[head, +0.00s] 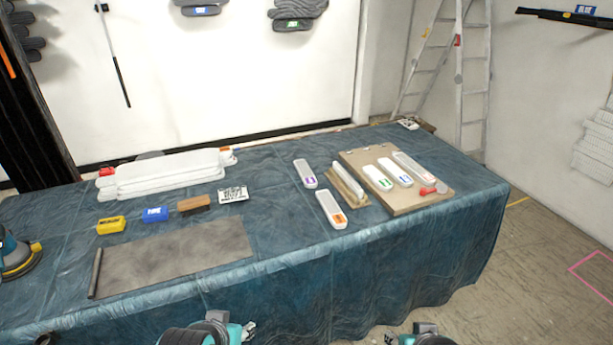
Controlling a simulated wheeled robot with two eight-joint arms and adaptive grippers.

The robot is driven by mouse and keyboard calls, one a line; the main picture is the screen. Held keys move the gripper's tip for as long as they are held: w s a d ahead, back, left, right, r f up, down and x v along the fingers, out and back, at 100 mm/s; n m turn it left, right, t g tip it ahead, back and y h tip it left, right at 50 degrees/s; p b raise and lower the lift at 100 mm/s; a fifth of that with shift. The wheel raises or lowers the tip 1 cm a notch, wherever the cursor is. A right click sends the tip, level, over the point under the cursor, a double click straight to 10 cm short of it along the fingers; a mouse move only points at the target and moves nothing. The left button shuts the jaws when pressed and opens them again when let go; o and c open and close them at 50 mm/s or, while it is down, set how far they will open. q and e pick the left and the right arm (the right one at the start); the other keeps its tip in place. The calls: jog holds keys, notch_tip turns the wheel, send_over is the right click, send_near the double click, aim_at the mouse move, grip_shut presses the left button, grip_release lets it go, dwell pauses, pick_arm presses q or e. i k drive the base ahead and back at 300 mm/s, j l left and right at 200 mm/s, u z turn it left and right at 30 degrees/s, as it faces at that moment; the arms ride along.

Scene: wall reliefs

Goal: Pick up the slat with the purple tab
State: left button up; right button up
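The slat with the purple tab (305,174) is a short white piece with rounded ends. It lies flat on the blue-covered table, left of the clipboard-like brown board. A white slat with an orange tab (331,209) lies just in front of it. On the board lie white slats with a green tab (378,178), a blue tab (394,172) and a red tab (413,167). My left gripper (246,331) and my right gripper (392,339) are at the bottom edge, in front of the table and away from the slats. Both are partly cut off, and their fingers are unclear.
The brown board (421,202) and a wooden-backed block (347,186) stand right of the purple-tab slat. A white stack (165,173), yellow block (111,225), blue block (155,215) and grey sheet (175,258) are at left. The table front before the orange-tab slat is clear.

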aim_at(309, 180)
jog(key=i+l, duration=0.35)
jog(key=i+l+u, duration=0.15)
jog(key=i+l, duration=0.5)
jog(key=l, duration=0.25)
jog(key=i+l+u, duration=0.15)
jog(key=i+l, duration=0.15)
jog(key=l, duration=0.15)
jog(key=i+l, duration=0.3)
jog(key=l, duration=0.2)
jog(key=i+u, duration=0.05)
